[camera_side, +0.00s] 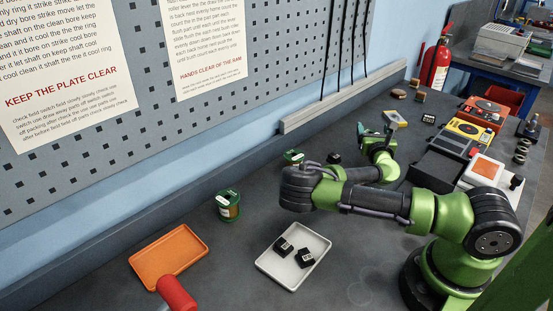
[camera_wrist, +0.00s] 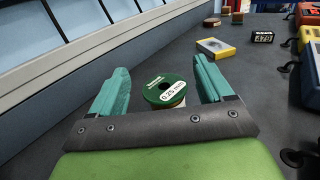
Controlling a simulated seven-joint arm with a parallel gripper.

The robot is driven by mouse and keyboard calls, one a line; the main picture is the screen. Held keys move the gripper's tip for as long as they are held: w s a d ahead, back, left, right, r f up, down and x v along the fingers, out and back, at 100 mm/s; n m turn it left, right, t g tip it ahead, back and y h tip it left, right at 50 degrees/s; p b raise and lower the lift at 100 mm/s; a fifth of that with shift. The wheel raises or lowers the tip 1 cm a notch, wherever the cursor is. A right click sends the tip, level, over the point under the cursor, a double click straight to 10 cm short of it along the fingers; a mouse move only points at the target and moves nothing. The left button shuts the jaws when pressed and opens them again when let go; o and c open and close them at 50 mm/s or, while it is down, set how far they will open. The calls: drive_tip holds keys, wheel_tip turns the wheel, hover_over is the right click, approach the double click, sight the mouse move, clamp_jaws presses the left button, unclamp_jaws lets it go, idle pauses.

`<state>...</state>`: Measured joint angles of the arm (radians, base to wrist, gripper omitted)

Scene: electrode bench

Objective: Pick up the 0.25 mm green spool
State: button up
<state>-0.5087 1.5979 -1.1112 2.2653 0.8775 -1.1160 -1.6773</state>
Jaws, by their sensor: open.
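The green spool (camera_wrist: 166,88), labelled 0.25 mm, stands upright in the wrist view with its round flange on top. My gripper (camera_wrist: 160,70) is open, with one teal finger on each side of the spool and visible gaps to both. The lower part of the spool is hidden behind the gripper's dark crossbar. In the side view my gripper (camera_side: 378,141) is low over the far part of the bench; the spool there cannot be told apart from the fingers. Another green-topped spool (camera_side: 228,206) stands left of the white tray, and one more (camera_side: 293,156) is partly hidden by my arm.
A white tray (camera_side: 268,264) with two black blocks and an orange tray (camera_side: 168,257) lie at the front. A yellow box (camera_wrist: 215,47) and a black number display (camera_wrist: 263,37) stand beyond the spool. Instruments (camera_side: 467,131) line the right side. The pegboard wall runs along the left.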

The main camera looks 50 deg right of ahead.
wheel_tip(320, 180, down, 4)
drive_tip(key=shift+r, duration=0.2)
drive_tip(key=shift+x, duration=1.15)
drive_tip(key=shift+w+d, duration=0.25)
drive_tip(key=shift+r, duration=0.15)
drive_tip(key=c, duration=1.3)
